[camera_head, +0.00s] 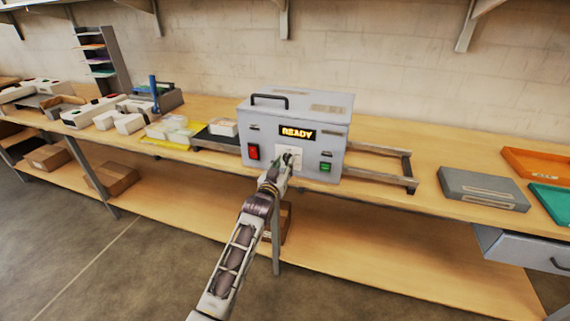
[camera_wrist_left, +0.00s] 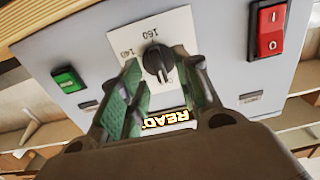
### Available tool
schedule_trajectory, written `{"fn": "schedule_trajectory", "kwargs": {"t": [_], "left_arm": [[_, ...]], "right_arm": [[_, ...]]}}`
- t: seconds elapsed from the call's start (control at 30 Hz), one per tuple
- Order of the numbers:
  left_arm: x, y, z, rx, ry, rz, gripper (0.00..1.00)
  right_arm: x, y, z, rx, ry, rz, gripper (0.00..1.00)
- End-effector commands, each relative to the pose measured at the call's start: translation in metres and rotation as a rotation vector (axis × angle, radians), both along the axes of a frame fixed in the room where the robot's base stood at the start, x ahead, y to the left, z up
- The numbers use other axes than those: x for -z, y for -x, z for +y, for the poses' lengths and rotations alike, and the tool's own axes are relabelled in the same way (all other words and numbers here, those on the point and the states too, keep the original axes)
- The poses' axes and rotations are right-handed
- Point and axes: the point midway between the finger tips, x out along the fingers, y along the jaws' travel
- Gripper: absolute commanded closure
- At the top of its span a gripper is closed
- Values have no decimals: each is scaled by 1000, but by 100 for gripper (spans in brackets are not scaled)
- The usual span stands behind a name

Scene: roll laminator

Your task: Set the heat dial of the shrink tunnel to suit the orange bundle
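The shrink tunnel (camera_head: 291,125) is a pale grey box on the bench, its display (camera_head: 297,133) lit READY. Its black heat dial (camera_wrist_left: 157,60) sits on a white plate (camera_wrist_left: 140,30) with 140 and 160 readable; other marks are hidden and the dial's exact setting is unclear. My left gripper (camera_head: 287,161) is in front of the plate. In the left wrist view my left gripper (camera_wrist_left: 160,70) is open, its green-padded fingers apart on either side of the dial; contact cannot be told. My right gripper is not in view. No orange bundle can be made out.
A red switch (camera_head: 254,152) and a green button (camera_head: 325,168) flank the dial plate. Rails (camera_head: 385,171) extend from the tunnel's right side. A grey box (camera_head: 483,188), an orange tray (camera_head: 541,163) and a green tray (camera_head: 552,200) lie at right. White packs (camera_head: 120,122) stand at left.

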Motion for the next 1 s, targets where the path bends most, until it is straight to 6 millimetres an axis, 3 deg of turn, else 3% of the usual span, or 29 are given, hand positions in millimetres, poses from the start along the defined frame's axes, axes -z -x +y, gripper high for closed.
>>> {"fn": "schedule_trajectory", "kwargs": {"t": [0.23, 0.67, 0.9, 1.0], "left_arm": [[-1, -13, -5, 0, 1, 0, 67], [0, -16, -6, 1, 0, 1, 67], [0, -16, -6, 1, 0, 0, 98], [0, -16, -6, 1, 0, 1, 100]], "right_arm": [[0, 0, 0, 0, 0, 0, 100], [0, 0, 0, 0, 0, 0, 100], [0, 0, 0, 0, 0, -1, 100], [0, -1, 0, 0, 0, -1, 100]]}}
